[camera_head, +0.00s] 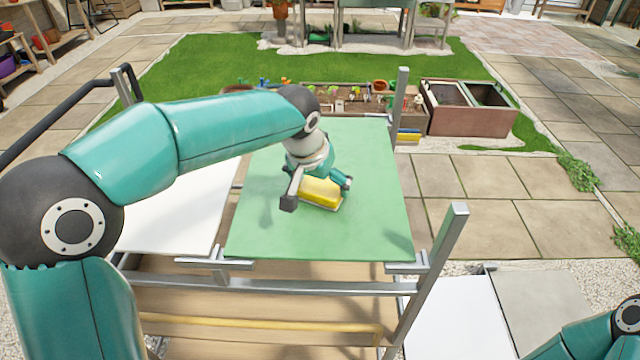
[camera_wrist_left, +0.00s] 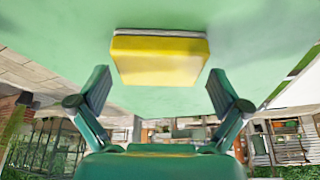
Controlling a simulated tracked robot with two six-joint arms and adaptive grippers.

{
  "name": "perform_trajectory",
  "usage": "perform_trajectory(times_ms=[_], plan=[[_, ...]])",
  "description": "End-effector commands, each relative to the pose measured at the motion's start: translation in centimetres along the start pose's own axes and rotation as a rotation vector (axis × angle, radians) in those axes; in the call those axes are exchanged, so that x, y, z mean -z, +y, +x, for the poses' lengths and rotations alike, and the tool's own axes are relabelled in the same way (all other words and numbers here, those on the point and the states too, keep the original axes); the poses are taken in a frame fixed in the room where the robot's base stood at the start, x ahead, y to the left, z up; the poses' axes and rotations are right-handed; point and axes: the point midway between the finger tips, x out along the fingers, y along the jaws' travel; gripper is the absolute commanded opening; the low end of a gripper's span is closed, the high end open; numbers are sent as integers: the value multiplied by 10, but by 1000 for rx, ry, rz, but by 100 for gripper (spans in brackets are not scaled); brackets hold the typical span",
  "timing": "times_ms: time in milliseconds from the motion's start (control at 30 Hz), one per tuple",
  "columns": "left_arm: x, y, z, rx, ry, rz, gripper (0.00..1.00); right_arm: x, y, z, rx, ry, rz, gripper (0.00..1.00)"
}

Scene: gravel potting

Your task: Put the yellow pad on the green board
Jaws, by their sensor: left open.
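The yellow pad (camera_head: 320,192) lies on the green board (camera_head: 370,225), near its middle. It is a block with a pale layer along one edge. My left gripper (camera_head: 318,190) is over the board, close around the pad, with part of the pad hidden behind it. In the left wrist view the pad (camera_wrist_left: 160,58) sits ahead of and between the two open fingers (camera_wrist_left: 158,95), with green board (camera_wrist_left: 60,30) around it. The fingers look apart from the pad. My right gripper is not visible; only part of the right arm shows at the lower right.
A white panel (camera_head: 185,215) lies left of the green board. Metal posts (camera_head: 440,260) rise at the frame's corners. A crate of small pots (camera_head: 350,98) and a brown planter box (camera_head: 468,110) stand behind. The board's front right area is clear.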

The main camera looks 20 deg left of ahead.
Motion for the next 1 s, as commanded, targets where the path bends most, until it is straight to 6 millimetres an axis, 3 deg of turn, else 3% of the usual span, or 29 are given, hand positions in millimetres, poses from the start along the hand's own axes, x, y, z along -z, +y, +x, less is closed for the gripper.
perform_trajectory(times_ms=[500, 700, 1000], plan=[[1, 0, -96, -1, 4, 1, 100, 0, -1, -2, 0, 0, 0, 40], [0, 0, -109, -1, 0, 0, 100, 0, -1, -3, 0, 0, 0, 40], [0, 0, -110, -1, 0, 0, 100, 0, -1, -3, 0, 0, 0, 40]])
